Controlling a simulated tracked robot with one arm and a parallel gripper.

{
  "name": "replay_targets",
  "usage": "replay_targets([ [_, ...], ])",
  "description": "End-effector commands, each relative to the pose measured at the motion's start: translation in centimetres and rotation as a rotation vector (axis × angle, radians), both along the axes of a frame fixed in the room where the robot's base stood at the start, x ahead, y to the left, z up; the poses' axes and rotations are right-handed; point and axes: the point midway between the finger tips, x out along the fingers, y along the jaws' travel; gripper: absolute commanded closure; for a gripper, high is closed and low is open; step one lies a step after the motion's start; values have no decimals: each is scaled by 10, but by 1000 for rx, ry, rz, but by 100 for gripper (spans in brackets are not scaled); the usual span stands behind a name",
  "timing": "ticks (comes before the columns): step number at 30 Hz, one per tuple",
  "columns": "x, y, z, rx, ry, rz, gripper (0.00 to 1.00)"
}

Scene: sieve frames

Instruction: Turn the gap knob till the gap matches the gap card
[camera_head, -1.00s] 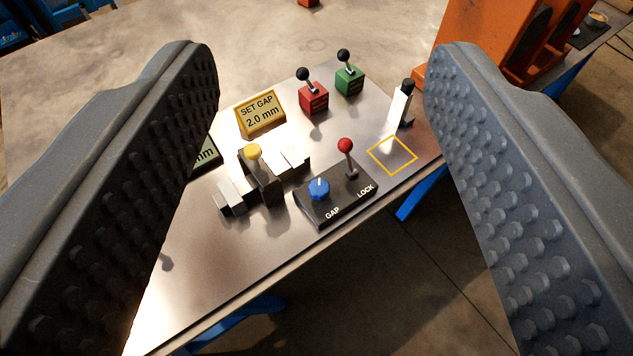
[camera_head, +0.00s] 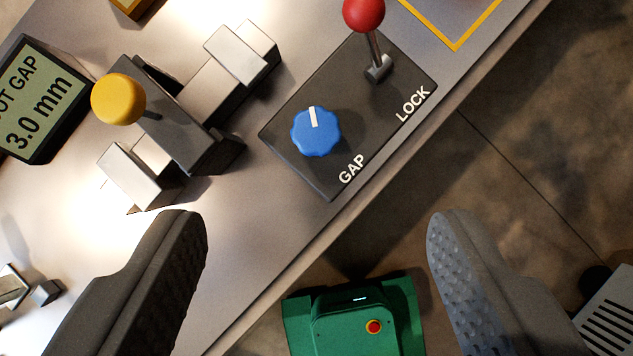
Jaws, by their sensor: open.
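The blue gap knob (camera_head: 316,132) sits on a black control box (camera_head: 345,110) above the word GAP, its white mark pointing up in the picture. A lever with a red ball (camera_head: 364,12) stands by the word LOCK. A display (camera_head: 38,98) at the left edge reads 3.0 mm. The gap card (camera_head: 131,5) shows only a yellow edge at the top now; its text is out of view. My gripper (camera_head: 315,222) is open and empty, its fingers wide apart, with the knob above and between them in the picture, apart from both.
A metal jaw fixture (camera_head: 185,125) with a yellow ball handle (camera_head: 118,99) stands left of the box. A yellow outlined square (camera_head: 455,20) lies at top right. The table's front edge runs diagonally below the box; my green base shows beneath.

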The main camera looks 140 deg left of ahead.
Motion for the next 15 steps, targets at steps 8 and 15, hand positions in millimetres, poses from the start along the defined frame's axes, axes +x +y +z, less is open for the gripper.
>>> replay_targets([
  [8,6,4,-47,8,118,-25,39],
  [15,10,3,-61,9,126,-27,39],
])
